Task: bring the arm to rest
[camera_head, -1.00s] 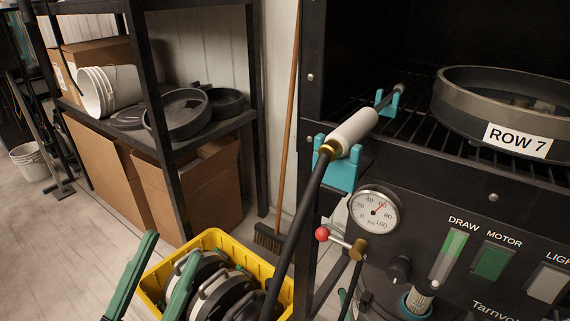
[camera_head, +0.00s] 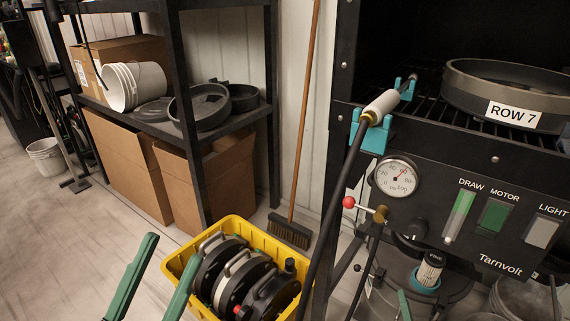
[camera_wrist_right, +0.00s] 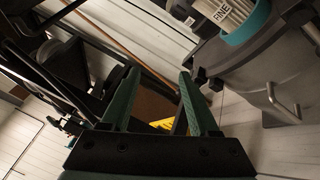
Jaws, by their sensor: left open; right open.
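My left gripper (camera_head: 171,252) shows in the head view at the lower left. In the head view only a green sliver, perhaps a right fingertip, shows below the control panel. The white-gripped wand (camera_head: 381,106) lies in teal cradles (camera_head: 372,138) on the black bench's edge.
The yellow crate holds several dark round plates. A ring marked ROW 7 (camera_head: 490,92) sits on the bench's rack. The pressure gauge (camera_head: 397,176) and a red-knobbed valve (camera_head: 349,202) are on its front. A broom (camera_head: 290,234) leans behind the crate.

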